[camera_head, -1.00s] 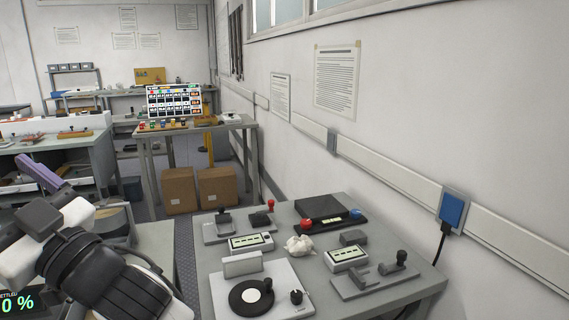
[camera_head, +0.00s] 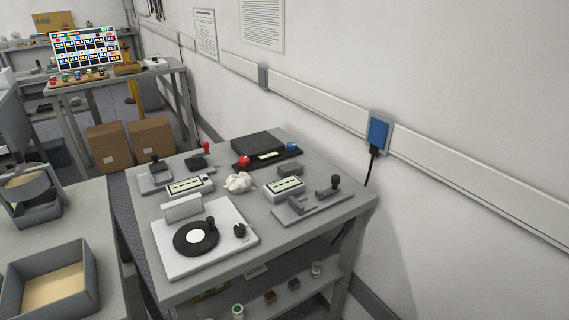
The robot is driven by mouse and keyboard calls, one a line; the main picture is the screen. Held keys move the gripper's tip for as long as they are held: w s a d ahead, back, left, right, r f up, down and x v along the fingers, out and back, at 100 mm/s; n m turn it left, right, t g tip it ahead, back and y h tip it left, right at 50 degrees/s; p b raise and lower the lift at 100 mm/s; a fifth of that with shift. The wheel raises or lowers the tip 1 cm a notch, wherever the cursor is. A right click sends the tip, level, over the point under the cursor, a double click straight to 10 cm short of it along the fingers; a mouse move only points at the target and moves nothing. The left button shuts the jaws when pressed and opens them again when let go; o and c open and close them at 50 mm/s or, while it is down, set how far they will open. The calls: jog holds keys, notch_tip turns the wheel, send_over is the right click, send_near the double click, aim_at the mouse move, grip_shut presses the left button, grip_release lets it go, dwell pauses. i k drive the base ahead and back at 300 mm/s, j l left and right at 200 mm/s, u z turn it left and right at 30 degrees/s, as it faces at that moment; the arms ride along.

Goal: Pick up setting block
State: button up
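No block is clearly marked as the setting block. A small dark grey block (camera_head: 289,169) lies on the grey table (camera_head: 262,233), near the wall side, behind a white meter box with a display (camera_head: 284,187). I cannot tell which of these is the setting block. My gripper is not in view.
The table also holds a white turntable-like device (camera_head: 205,237), a crumpled white cloth (camera_head: 238,182), a grey lever fixture (camera_head: 312,204) and a black unit (camera_head: 258,145). An open grey tray (camera_head: 84,267) stands on the left bench. A narrow floor gap separates bench and table.

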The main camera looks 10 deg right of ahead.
aim_at(284, 170)
jog(key=i+j+z, duration=0.2)
jog(key=z, duration=0.3)
jog(key=i+z, duration=0.15)
jog(key=i, duration=0.25)
jog(key=i+j+z, duration=0.1)
jog(key=i, duration=0.35)
